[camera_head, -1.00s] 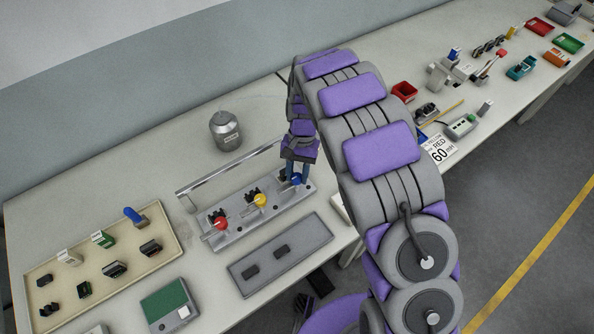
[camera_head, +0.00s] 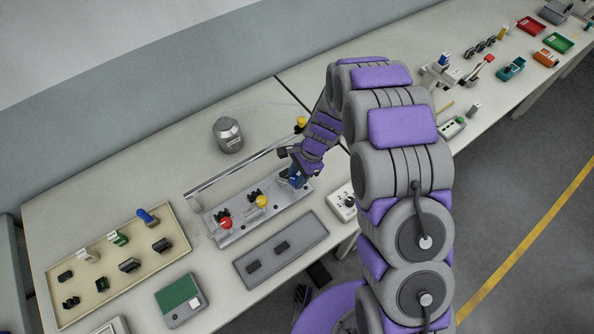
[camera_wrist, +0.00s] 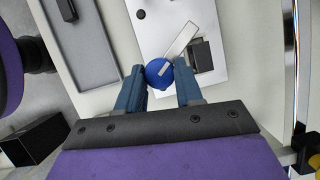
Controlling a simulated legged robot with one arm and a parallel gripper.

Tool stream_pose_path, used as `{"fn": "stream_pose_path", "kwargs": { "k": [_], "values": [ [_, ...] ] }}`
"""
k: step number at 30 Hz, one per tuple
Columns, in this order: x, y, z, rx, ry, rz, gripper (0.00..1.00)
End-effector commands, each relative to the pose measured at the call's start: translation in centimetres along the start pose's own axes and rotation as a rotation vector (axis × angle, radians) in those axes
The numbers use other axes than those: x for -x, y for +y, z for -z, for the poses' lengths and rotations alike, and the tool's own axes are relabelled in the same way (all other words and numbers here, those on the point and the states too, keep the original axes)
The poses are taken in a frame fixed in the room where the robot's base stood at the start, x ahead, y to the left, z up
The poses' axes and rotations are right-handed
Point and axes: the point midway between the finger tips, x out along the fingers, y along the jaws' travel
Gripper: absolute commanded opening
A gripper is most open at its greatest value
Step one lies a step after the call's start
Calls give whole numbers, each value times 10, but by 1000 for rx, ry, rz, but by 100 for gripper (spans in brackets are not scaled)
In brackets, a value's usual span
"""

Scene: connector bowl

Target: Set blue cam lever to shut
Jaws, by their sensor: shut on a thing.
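The blue cam lever shows in the wrist view as a round blue knob (camera_wrist: 159,73) with a pale metal arm (camera_wrist: 181,42) running up and to the right from it. My gripper (camera_wrist: 161,82) is shut on the blue knob, with one blue finger on each side. In the head view my gripper (camera_head: 292,181) is at the right end of the metal lever plate (camera_head: 243,227) and hides most of the blue lever. A dark block (camera_wrist: 201,55) sits beside the metal arm on the plate.
A red-knobbed lever (camera_head: 226,223) and a yellow-knobbed lever (camera_head: 262,201) stand on the same plate, left of my gripper. A metal rail (camera_head: 238,171) runs behind it. A grey tray (camera_head: 282,268) lies in front. A grey canister (camera_head: 228,134) stands behind the rail.

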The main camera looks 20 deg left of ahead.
Motion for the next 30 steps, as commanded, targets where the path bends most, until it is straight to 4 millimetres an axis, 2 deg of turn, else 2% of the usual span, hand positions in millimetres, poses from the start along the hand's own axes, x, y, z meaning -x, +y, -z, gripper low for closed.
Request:
{"fn": "stream_pose_path", "kwargs": {
  "k": [1,15,30],
  "values": [
    [4,0,-3,-45,-3,20,5],
    [3,1,-2,-426,-2,179,5],
    [1,1,-1,-621,-2,261,5]
  ]
}}
